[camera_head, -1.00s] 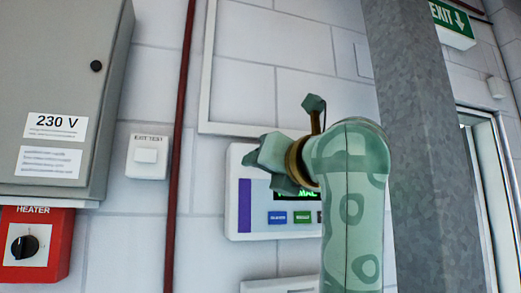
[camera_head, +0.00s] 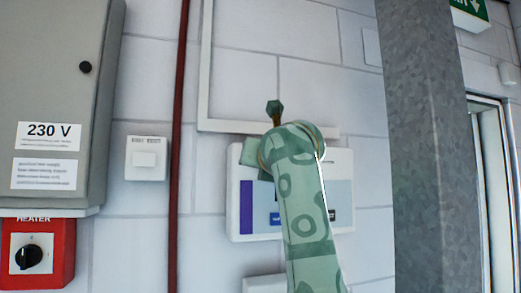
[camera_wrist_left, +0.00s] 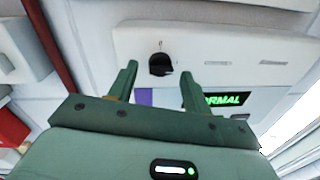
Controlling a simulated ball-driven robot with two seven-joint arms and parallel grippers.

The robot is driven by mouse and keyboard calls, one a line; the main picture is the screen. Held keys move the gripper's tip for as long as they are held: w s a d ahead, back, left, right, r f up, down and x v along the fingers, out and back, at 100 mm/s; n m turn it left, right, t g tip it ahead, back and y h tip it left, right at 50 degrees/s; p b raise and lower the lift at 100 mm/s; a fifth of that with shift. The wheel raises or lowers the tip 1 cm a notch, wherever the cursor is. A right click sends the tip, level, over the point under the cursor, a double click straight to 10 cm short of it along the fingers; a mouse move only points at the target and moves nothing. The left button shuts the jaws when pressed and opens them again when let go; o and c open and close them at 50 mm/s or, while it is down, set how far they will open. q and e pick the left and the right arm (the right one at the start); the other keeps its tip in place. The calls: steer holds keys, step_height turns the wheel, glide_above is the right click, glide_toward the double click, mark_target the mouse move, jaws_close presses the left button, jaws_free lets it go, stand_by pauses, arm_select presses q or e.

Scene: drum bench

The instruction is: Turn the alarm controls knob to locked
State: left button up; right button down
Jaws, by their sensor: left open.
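The alarm panel (camera_head: 243,215) is a white wall box with a purple stripe and a blue button. Its black knob (camera_wrist_left: 160,65) shows in the left wrist view, with a small mark above it. A green display (camera_wrist_left: 225,99), partly covered, reads "NORMAL". My left gripper (camera_wrist_left: 159,68) is open in front of the panel, its two fingers on either side of the knob in that picture. I cannot tell whether they touch it. In the head view my left gripper (camera_head: 252,157) is mostly hidden behind my own arm, which covers the knob. My right gripper is not in view.
A grey 230 V cabinet (camera_head: 45,100) and a red heater switch (camera_head: 35,255) are on the left wall. A white test button box (camera_head: 146,158) and a dark red pipe (camera_head: 178,120) lie between them and the panel. A grey column (camera_head: 425,140) stands right of my arm.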

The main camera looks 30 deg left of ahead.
arm_select(q)
steer(key=shift+w+a, duration=0.35)
steer(key=shift+w, duration=0.05)
steer(key=shift+c, duration=0.3)
steer(key=c, duration=0.9)
